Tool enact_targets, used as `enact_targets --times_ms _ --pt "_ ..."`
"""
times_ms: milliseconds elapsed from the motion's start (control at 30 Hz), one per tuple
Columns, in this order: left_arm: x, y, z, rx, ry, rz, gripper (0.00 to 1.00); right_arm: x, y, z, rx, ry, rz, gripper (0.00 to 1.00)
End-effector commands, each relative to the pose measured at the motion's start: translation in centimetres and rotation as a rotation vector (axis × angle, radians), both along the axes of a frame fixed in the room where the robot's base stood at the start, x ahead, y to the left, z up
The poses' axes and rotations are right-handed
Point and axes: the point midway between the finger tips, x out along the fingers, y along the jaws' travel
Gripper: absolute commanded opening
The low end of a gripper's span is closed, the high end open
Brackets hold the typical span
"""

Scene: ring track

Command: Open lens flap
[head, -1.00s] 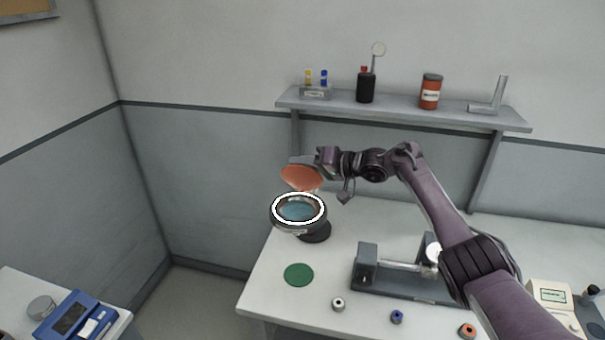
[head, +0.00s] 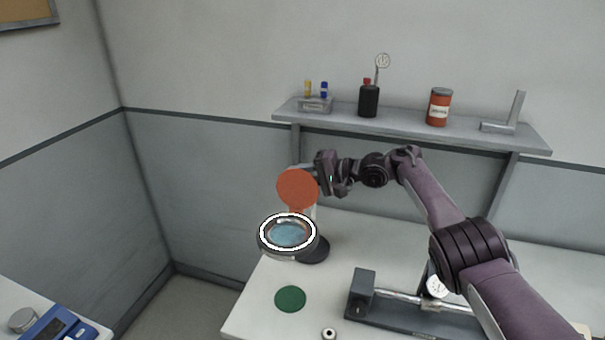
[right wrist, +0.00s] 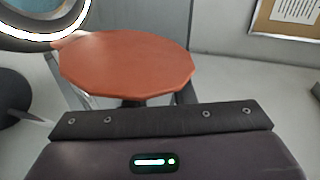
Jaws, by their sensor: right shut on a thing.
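The lens flap (head: 297,188) is an orange-red disc standing roughly upright above the back of the ring-lit magnifier lens (head: 288,235). The lens is uncovered, with a white lit ring around blue-tinted glass. My right gripper (head: 318,178) is at the flap's right edge, shut on it. In the right wrist view the flap (right wrist: 125,62) spreads out just beyond my gripper, and part of the lit lens ring (right wrist: 45,30) shows at top left. The fingertips are mostly hidden behind the gripper body there. My left gripper is not in view.
A green disc (head: 290,299) lies on the table (head: 255,310) before the lens. A grey fixture with a rod and dial (head: 362,292) stands at right. A blue device (head: 55,325) is at lower left.

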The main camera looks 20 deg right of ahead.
Motion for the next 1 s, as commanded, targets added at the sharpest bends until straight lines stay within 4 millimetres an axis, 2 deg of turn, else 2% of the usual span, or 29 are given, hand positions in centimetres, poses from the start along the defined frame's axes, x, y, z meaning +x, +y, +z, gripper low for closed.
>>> enact_targets --times_ms 367,400,500,833,1000 --pt "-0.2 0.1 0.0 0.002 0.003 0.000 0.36 0.0 -0.1 -0.3 -0.001 0.006 -0.004 0.00" --pt "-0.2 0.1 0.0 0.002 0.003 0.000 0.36 0.0 -0.1 -0.3 -0.001 0.006 -0.004 0.27" --pt "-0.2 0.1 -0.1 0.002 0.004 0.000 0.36 0.0 -0.1 -0.3 -0.001 0.006 -0.003 0.40" --pt "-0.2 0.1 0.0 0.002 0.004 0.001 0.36 -0.1 -0.2 -0.1 0.001 0.004 -0.001 0.41" --pt "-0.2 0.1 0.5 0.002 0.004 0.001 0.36 -1.0 -1.4 0.3 0.002 0.005 -0.001 0.41"
